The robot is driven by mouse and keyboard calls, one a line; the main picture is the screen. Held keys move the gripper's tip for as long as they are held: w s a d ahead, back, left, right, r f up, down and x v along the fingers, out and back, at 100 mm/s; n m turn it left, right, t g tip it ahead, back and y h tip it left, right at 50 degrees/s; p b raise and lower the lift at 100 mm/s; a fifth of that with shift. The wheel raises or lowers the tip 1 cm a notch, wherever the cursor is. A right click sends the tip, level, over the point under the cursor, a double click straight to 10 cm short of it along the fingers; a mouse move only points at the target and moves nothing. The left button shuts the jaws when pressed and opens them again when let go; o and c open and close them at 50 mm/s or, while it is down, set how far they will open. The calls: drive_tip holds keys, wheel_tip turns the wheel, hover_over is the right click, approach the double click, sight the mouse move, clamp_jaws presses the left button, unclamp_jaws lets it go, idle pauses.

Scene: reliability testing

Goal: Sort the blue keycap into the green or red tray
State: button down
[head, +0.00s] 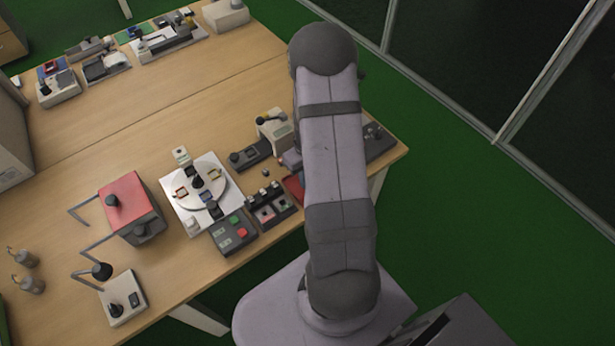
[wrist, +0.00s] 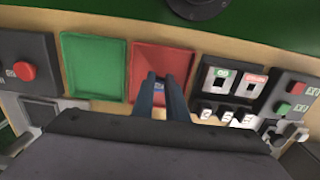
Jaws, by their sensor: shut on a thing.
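In the wrist view my gripper (wrist: 161,77) reaches over the red tray (wrist: 181,62), its two fingers close together. It is shut on the blue keycap (wrist: 158,86), of which only a small bluish patch shows between the fingers. I cannot tell whether the keycap touches the tray floor. The green tray (wrist: 92,64) lies directly left of the red tray and looks empty. In the head view a corner of the red tray (head: 293,188) shows beside my arm. My arm hides the gripper, the keycap and the green tray there.
Right of the red tray stands a dark device with two windows (wrist: 234,78) and small white keys. Beyond it is a box with green and red buttons (wrist: 291,97). A red button box (wrist: 24,70) stands left of the green tray. A turntable (head: 211,185) stands nearby.

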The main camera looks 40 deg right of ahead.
drive_tip(key=shift+f, duration=0.4)
idle(0.4)
drive_tip(key=c, duration=1.7)
unclamp_jaws()
drive_tip(key=shift+o, duration=0.2)
drive_tip(key=shift+r, duration=0.1)
drive_tip(key=shift+r+p, duration=2.35)
drive_tip(key=shift+r, duration=0.6)
